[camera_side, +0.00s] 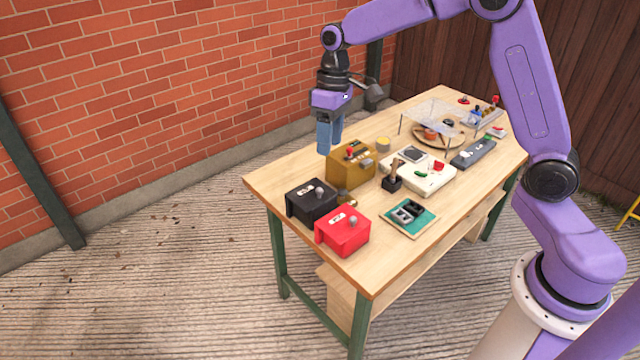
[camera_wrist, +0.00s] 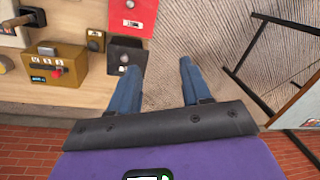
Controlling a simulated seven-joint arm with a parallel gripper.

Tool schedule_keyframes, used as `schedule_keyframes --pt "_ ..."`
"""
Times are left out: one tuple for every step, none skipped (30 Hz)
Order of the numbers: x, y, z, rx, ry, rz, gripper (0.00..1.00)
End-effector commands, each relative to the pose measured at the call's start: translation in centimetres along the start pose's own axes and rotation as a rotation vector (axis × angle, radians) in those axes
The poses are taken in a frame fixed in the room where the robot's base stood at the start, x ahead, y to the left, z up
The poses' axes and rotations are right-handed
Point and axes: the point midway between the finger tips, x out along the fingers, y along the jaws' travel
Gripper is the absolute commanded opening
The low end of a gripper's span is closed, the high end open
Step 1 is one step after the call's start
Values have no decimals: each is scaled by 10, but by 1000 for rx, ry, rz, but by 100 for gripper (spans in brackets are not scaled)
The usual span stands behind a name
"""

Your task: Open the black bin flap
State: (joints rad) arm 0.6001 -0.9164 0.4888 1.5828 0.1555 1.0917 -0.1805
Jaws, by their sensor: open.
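The black bin (camera_side: 308,203) is a small dark box with a pale label and a grey knob, at the table's near left corner. It also shows in the wrist view (camera_wrist: 116,53), partly hidden by a blue finger. Its flap looks shut, though its edges are hard to make out. My gripper (camera_side: 328,148) has blue fingers pointing down, above and behind the black bin, apart from it. In the wrist view my gripper (camera_wrist: 160,70) is open, with mostly bare ground between its fingers and the bin by the left one.
A red box (camera_side: 342,232) stands beside the black bin. A mustard box (camera_side: 350,167) with a red lever stands behind it. A joystick (camera_side: 391,181), a green switch board (camera_side: 410,218) and a clear-topped stand (camera_side: 437,115) lie farther right. The table's left edge is close.

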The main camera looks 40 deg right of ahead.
Motion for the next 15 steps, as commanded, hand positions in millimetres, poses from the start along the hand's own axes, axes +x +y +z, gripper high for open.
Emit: schedule_keyframes --pt "5 21 -14 45 4 -9 48" --pt "7 32 -20 66 7 -15 48" --pt "9 46 -28 94 11 -22 48" --pt "11 56 -33 113 15 -27 48" --pt "13 66 -37 132 18 -31 48" --pt "16 78 -42 153 22 -36 48" --pt "17 86 -44 167 25 -40 48" --pt "19 93 -47 179 27 -43 48" --pt "20 101 -49 193 30 -47 48" --pt "21 106 -50 202 33 -50 48" --pt "22 111 -52 209 35 -51 48" --pt "23 115 -52 216 36 -53 48" --pt "23 117 -53 220 37 -54 48" --pt "24 118 -54 222 38 -55 48" --pt "26 120 -54 224 39 -55 48"
